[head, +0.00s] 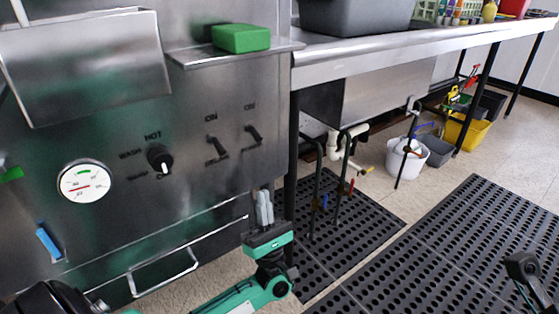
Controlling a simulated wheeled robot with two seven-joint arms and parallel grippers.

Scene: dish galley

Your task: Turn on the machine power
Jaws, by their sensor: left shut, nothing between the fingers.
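The steel machine front (100,130) fills the left of the head view. It carries two black toggle switches, a left one (217,147) and a right one (253,135), each with an ON label above. The lower labels are too small to read, so I cannot tell which one is power. A black knob (160,159) marked WASH and HOT sits to their left. My left gripper (264,207) is shut and empty, fingers pointing up, below the switches in the picture and apart from them. My right gripper does not show.
A round dial (86,187) and a blue handle (48,242) are at left. A bar handle (165,275) juts out low. A green block (241,38) lies on the shelf (195,57) above the switches. Pipes, buckets and black floor mats (450,240) are at right.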

